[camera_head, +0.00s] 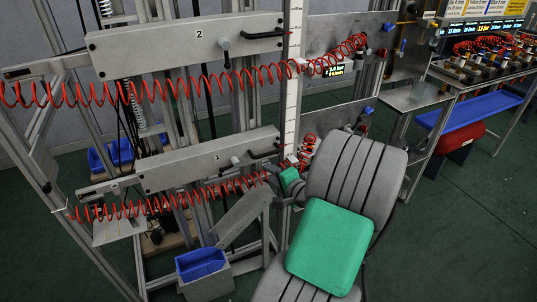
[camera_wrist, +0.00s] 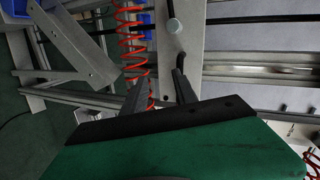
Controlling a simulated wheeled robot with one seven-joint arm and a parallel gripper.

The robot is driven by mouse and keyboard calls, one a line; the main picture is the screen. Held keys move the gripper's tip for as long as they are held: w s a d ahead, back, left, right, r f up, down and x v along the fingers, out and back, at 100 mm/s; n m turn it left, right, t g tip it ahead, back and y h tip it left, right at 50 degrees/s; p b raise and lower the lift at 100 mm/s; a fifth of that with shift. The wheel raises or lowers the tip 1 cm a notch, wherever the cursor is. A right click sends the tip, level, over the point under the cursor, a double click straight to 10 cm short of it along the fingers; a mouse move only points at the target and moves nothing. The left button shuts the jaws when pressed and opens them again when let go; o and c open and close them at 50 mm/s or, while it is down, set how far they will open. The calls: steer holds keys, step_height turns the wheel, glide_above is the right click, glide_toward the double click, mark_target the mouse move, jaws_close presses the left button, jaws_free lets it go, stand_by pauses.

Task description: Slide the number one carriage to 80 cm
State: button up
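The number one carriage (camera_head: 205,162) is a long grey plate marked 1 on the lower rail. It has a small knob (camera_head: 235,161) and a black handle (camera_head: 263,148) near its right end. In the wrist view, the carriage plate (camera_wrist: 167,52) runs upward, with its round knob (camera_wrist: 174,25) above my fingers. My gripper (camera_wrist: 162,76) is open, with its two dark fingers apart and nothing visibly held. A red coiled hose (camera_wrist: 132,45) passes close to the left finger. Contact cannot be told.
A similar carriage marked 2 (camera_head: 185,45) sits above. A white vertical scale strip (camera_head: 292,85) stands right of the carriages; its markings are unreadable. Red coiled hoses hang along both rails. A blue bin (camera_head: 200,262) stands below.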

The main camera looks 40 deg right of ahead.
mark_target(268, 153)
steer(key=w+d+m, duration=0.1)
steer(key=w, duration=0.1)
steer(key=w+d+m+h, duration=0.1)
steer(key=w+d, duration=0.1)
steer(key=w, duration=0.1)
steer(key=w+d+r+m+p, duration=0.1)
steer(key=w, duration=0.1)
steer(key=shift+w+d+t+h, duration=0.25)
steer(key=shift+d+t+h, duration=0.05)
steer(key=shift+d+t, duration=0.1)
jaws_close()
stand_by(1.1)
